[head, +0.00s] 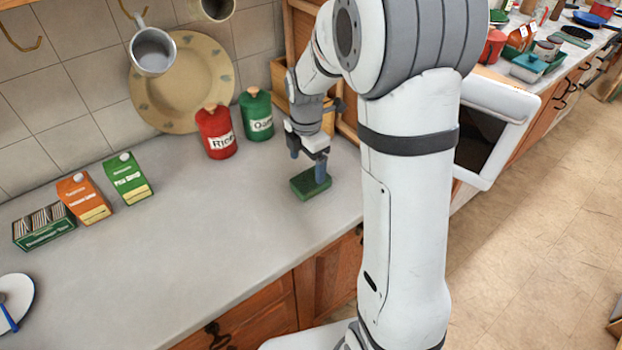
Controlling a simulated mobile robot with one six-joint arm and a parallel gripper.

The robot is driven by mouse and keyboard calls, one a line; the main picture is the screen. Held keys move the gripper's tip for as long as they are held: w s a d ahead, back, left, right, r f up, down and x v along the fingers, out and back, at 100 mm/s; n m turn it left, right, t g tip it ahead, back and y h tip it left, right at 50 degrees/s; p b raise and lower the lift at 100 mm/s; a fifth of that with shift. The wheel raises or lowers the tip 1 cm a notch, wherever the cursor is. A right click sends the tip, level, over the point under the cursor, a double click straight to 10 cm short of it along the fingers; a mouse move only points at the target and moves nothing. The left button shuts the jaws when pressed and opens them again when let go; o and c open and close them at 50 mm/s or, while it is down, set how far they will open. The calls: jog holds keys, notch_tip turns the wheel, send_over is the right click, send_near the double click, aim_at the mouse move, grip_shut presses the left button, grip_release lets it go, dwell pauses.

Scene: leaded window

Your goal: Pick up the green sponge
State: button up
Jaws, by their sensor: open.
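A green sponge (310,184) lies flat on the grey counter (190,255), near the counter's right end. My gripper (308,168) points down right over the sponge with its jaws open. One blue-grey fingertip shows at the sponge's left side and another over its right part. I cannot tell from this view whether the fingers touch the sponge.
A red rice canister (215,133) and a green canister (257,115) stand just behind and left of my gripper. A plate (180,85) leans on the tiled wall. An orange carton (84,199) and a green carton (128,178) stand at left. The front counter middle is clear.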

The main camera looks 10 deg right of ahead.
aim_at(308, 179)
notch_tip(308, 179, down, 6)
jog(key=shift+d+f+p, duration=0.1)
jog(key=shift+d+p, duration=0.05)
jog(key=shift+p, duration=0.5)
jog(key=shift+s, duration=0.1)
jog(key=shift+c, duration=0.4)
jog(key=c, duration=1.1)
